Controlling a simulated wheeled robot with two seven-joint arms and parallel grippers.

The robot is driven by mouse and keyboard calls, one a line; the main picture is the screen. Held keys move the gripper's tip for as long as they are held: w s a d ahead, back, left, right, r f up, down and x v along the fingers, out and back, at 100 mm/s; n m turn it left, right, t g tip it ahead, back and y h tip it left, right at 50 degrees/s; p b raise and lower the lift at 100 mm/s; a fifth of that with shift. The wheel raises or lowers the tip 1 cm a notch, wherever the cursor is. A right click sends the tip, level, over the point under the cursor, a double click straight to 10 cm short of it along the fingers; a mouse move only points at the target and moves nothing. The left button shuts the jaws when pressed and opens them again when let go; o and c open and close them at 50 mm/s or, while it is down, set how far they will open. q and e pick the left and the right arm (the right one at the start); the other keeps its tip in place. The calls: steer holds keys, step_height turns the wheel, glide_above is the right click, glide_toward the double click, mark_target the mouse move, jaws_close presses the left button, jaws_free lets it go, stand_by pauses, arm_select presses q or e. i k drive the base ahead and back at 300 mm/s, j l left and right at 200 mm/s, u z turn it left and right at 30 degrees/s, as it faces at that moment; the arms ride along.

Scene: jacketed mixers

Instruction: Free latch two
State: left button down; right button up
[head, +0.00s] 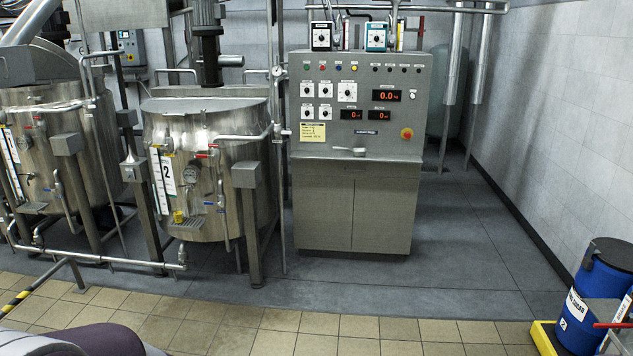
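The steel jacketed mixer marked "2" (208,150) stands left of centre, with a white label (164,172) bearing the number on its front. Its front carries a round gauge (191,175), small valves with red and blue handles, and a yellow part (179,216) low down. Its lid looks closed. I cannot tell which small part is latch two. Neither of my grippers shows in the head view, so I cannot see whether they are open or shut.
A grey control cabinet (350,205) stands right of the mixer, with a metal scoop (347,150) on its ledge. Another mixer (60,155) stands left. A low pipe (115,264) runs before both mixers. A blue drum (597,290) is at the lower right. The tiled floor (300,330) in front is mostly clear.

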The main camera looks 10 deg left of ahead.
mark_target(203, 112)
steer(key=i+u, duration=0.7)
steer(key=i, duration=0.15)
steer(key=i+l+u, duration=0.35)
steer(key=i+j+u, duration=0.3)
steer(key=i+u, duration=0.2)
steer(key=i, duration=0.15)
steer(key=i+u, duration=0.5)
steer(key=i, duration=0.2)
steer(key=i+z, duration=0.15)
steer(key=z, duration=0.25)
steer(key=i+j+z, duration=0.1)
steer(key=z, duration=0.3)
steer(key=i+j+z, duration=0.1)
steer(key=z, duration=0.3)
steer(key=i+j+z, duration=0.1)
steer(key=z, duration=0.3)
